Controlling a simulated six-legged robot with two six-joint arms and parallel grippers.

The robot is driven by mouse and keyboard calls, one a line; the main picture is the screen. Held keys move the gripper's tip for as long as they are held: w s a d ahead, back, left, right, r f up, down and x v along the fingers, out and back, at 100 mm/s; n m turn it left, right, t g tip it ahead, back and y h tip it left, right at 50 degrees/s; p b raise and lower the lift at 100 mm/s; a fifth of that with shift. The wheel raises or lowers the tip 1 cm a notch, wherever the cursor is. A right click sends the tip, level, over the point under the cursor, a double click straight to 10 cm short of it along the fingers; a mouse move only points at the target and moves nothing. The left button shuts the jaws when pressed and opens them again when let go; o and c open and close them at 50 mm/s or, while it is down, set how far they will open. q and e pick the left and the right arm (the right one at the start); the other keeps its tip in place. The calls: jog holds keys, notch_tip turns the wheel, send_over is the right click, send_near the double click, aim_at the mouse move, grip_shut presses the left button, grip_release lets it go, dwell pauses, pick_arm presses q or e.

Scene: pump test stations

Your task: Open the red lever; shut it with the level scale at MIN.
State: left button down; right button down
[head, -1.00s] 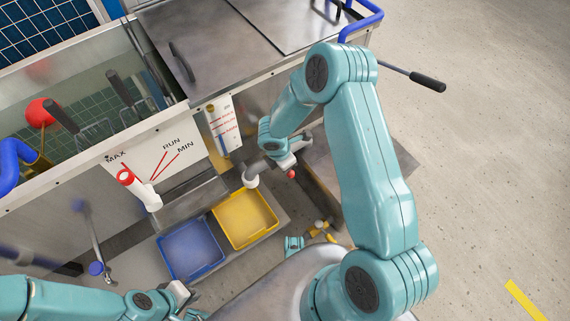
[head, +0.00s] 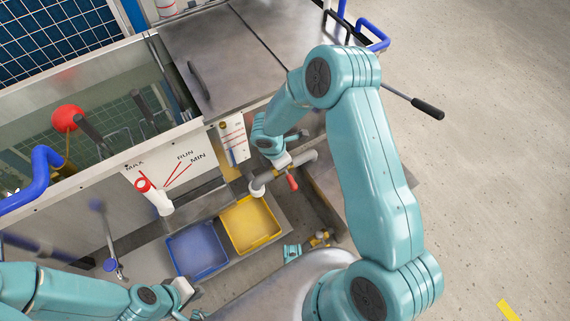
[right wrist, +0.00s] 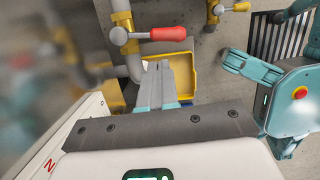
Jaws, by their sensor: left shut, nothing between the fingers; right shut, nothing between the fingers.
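The red lever (head: 293,183) sits on a grey pipe below my right wrist in the head view. In the right wrist view the red lever (right wrist: 165,34) lies crosswise to the pipe on a yellow valve body (right wrist: 120,33). My right gripper (right wrist: 160,66) is shut and empty, its tips just short of the lever with a gap. The white panel (head: 155,172) carries red MAX, RUN and MIN lines. A smaller white scale (head: 235,138) with red marks is beside it; its reading is too small to tell. My left gripper (head: 196,313) is shut and empty at the bottom, partly cut off.
A blue tray (head: 170,254) and a yellow tray (head: 229,231) stand below the pipe outlet. Another yellow valve (head: 320,238) is lower right. A red ball (head: 67,118) shows in the open tank. A black-handled rod (head: 428,108) juts out right.

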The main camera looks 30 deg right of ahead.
jog(key=w+a+r+m+g+h+p, duration=0.1)
jog(key=w+a+r+m+g+h, duration=0.1)
jog(key=a+m+h, duration=0.15)
jog(key=n+h+b, duration=0.1)
jog(key=n+b, duration=0.1)
send_near(288, 175)
notch_tip(288, 175, down, 6)
jog(key=s+d, duration=0.1)
jog(key=s, duration=0.2)
jog(key=shift+d+f+t, duration=0.1)
jog(key=shift+d+t, duration=0.2)
jog(key=shift+d, duration=0.35)
